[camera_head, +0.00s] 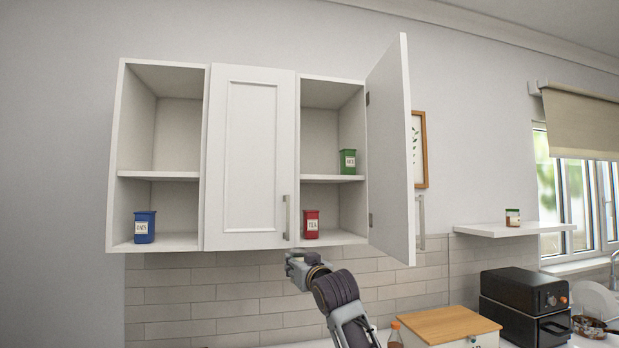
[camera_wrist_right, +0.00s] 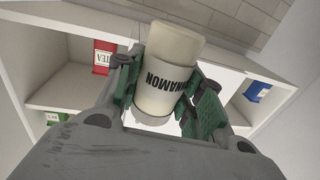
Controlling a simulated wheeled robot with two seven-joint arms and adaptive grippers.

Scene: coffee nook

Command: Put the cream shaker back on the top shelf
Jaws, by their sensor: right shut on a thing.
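The cream shaker (camera_wrist_right: 165,75), labelled CINNAMON, is between the fingers of my right gripper (camera_wrist_right: 163,95) in the right wrist view. The green pads of the gripper are shut on its sides. In the head view my right gripper (camera_head: 298,262) is just below the bottom edge of the wall cabinets, near the red tin; I cannot clearly make out the shaker there. The inner shelf (camera_head: 318,179) of the open right cabinet carries a green tin at its right end. The inner shelf (camera_head: 160,175) of the left cabinet is empty. My left gripper is not in view.
A red TEA tin (camera_head: 311,224) and a blue tin (camera_head: 145,227) stand on the cabinet floors. The green tin (camera_head: 347,161) is by the right side wall. The open door (camera_head: 393,150) sticks out at right. The middle door (camera_head: 248,160) is closed. A black oven (camera_head: 523,303) stands on the counter.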

